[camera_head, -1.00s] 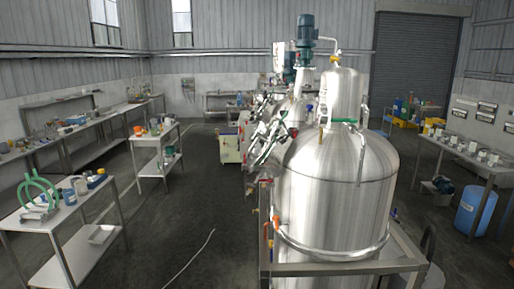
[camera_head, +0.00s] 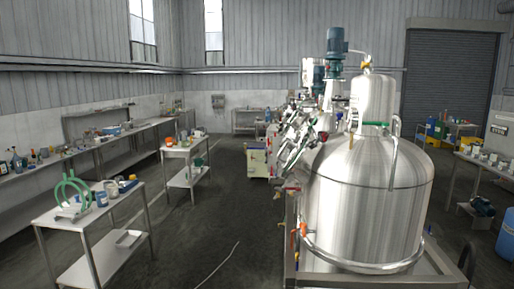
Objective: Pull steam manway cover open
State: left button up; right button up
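A large shiny steel tank (camera_head: 365,195) stands upright in a metal frame at the right of the head view. A blue motor (camera_head: 337,42) stands above the tanks behind it. A smaller steel cylinder (camera_head: 372,100) rises from the near tank's top, with a green part (camera_head: 376,124) at its base. Several metal fittings and pipes (camera_head: 300,135) crowd the left side of the tank's top. I cannot make out which of these is the steam manway cover, or whether it is open. Neither of my grippers shows in the view.
A steel table (camera_head: 55,216) with a green ringed stand (camera_head: 73,192) is at the left. A smaller table (camera_head: 186,150) stands beyond it, and long benches line the left wall. The dark floor between tables and tank is clear except for a thin pale line (camera_head: 220,264).

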aim_at(292, 149)
jog(key=i+l+u, duration=0.15)
jog(key=u, duration=0.25)
jog(key=i+l+u, duration=0.15)
jog(key=u, duration=0.25)
jog(key=i+l+u, duration=0.1)
jog(key=l+u, duration=0.65)
jog(key=i+j, duration=0.05)
jog(key=j, duration=0.05)
